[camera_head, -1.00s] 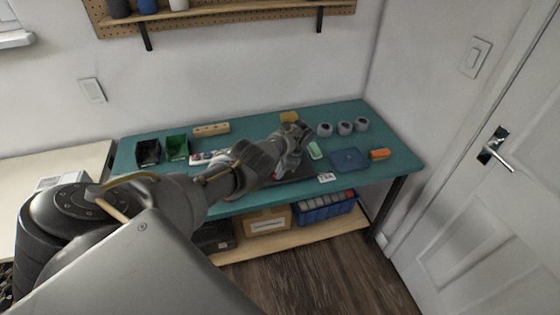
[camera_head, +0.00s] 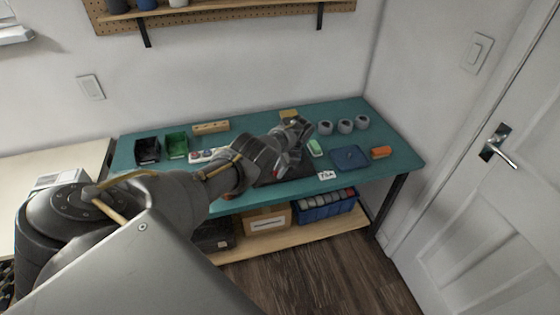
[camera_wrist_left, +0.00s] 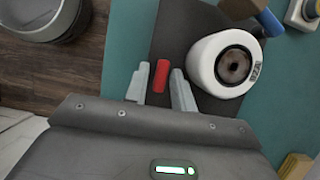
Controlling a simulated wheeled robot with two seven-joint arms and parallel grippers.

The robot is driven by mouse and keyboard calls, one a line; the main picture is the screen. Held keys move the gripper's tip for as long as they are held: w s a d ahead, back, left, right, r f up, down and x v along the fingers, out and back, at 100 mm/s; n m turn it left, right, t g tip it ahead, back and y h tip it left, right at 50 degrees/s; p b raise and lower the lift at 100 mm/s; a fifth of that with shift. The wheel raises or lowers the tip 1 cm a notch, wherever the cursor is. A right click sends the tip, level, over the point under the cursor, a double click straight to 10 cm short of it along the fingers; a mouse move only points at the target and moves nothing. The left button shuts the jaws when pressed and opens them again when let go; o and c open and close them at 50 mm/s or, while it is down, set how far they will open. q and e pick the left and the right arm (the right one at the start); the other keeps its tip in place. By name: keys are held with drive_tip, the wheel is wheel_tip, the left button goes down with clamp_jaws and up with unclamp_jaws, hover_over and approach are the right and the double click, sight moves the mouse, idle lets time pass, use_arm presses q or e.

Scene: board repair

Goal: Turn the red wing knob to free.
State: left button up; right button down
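The red wing knob (camera_wrist_left: 162,76) shows as a narrow red bar in the left wrist view, over the dark mat (camera_wrist_left: 175,32). My left gripper (camera_wrist_left: 160,70) has its two pale fingers apart, one on each side of the knob. A narrow gap shows on the left side of the knob; on the right I cannot tell whether the finger touches. In the head view my left gripper (camera_head: 295,132) is over the teal bench, and the arm hides much of what lies under it. My right gripper is not in view.
A white round device (camera_wrist_left: 227,65) with a dark centre stands close to the right finger. On the bench (camera_head: 345,115) are green (camera_head: 177,145) and black (camera_head: 147,150) bins, several grey round pieces (camera_head: 345,126), a blue pad (camera_head: 349,158) and an orange block (camera_head: 381,152).

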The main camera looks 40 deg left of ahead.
use_arm(q)
drive_tip(key=shift+o, duration=0.7)
drive_tip(key=shift+r, duration=0.1)
drive_tip(key=shift+w+r, duration=0.15)
drive_tip(key=shift+r, duration=0.1)
drive_tip(key=v, duration=1)
